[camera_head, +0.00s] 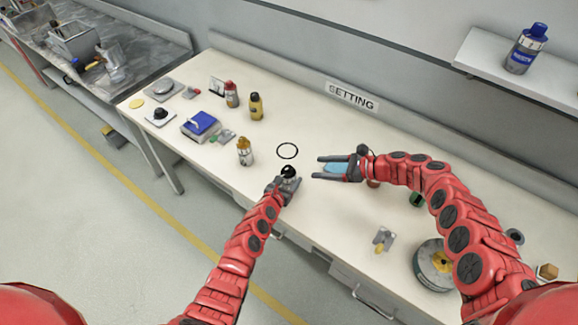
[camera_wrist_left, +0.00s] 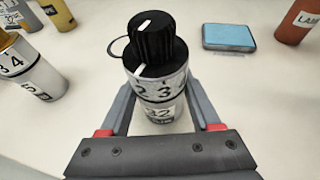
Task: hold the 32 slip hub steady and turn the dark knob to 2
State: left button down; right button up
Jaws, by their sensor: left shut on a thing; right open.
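In the left wrist view, the 32 slip hub (camera_wrist_left: 163,117) stands upright on the table, with the number 32 on its lower label. Its upper white band shows the numbers 2 and 3. The dark knob (camera_wrist_left: 155,40) sits on top and has a white line. In the head view the knob (camera_head: 288,171) shows at the tip of my left arm. My left gripper (camera_head: 285,184) is shut around the hub body, below the knob. My right gripper (camera_head: 318,168) is open and empty, just right of the knob and apart from it.
A black ring mark (camera_head: 288,151) lies behind the hub. A light blue pad (camera_head: 334,167) lies by my right gripper. A blue box (camera_head: 201,122) and other bottles stand further left. A SETTING sign (camera_head: 351,96) is on the back edge.

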dwell(0.3)
pick_arm(q)
grip_release()
jog(key=shift+s, duration=0.15)
jog(key=v, duration=1.1)
jog(key=shift+s+a+r, duration=0.15)
jog(key=shift+s+r, duration=0.1)
jog(key=shift+r, duration=0.1)
